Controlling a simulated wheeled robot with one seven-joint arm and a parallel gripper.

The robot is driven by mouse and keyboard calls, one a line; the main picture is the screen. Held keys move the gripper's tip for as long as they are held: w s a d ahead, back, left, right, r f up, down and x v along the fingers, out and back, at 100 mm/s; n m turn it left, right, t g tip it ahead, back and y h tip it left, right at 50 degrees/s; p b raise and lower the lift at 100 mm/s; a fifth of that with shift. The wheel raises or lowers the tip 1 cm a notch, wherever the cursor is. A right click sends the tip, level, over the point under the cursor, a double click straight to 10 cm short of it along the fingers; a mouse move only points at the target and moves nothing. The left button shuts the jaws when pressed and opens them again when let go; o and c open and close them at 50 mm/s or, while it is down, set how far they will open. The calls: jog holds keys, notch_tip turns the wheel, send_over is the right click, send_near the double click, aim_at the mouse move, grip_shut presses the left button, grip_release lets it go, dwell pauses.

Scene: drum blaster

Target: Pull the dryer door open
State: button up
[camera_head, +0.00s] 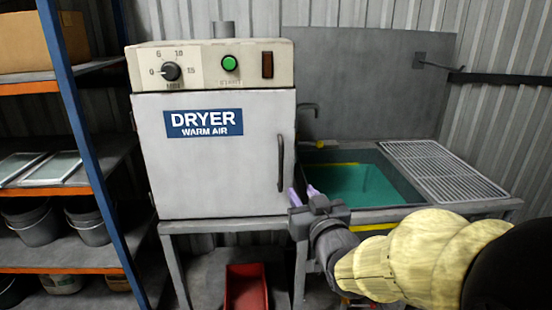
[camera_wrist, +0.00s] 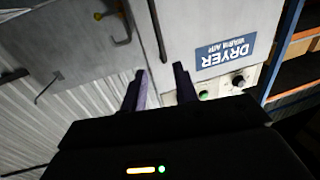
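The dryer (camera_head: 215,155) is a pale box with a blue "DRYER WARM AIR" label on its front door. The door looks shut, flush with the box. Its dark vertical bar handle (camera_head: 281,163) is near the door's right edge. My gripper (camera_head: 302,193) is open, with purple fingertips apart, just right of the handle's lower end. In the wrist view the picture is turned over; the handle (camera_wrist: 157,32) shows beyond the gap between my open fingers (camera_wrist: 159,72). The handle is not seen between the fingers, and contact cannot be told.
A sink with green-tinted basin (camera_head: 355,185) and a drain rack (camera_head: 445,170) stand right of the dryer. A shelf with a blue post (camera_head: 85,140) stands at left. A red bin (camera_head: 245,290) is below the dryer. A control panel (camera_head: 212,66) tops it.

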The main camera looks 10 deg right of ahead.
jog(key=p, duration=0.6)
send_near(282, 163)
jog(key=w, duration=0.3)
jog(key=w+a+p, duration=0.1)
jog(key=w, duration=0.6)
jog(key=shift+w+a+p, duration=0.3)
jog(key=shift+a+p, duration=0.05)
jog(key=shift+a, duration=0.05)
grip_shut()
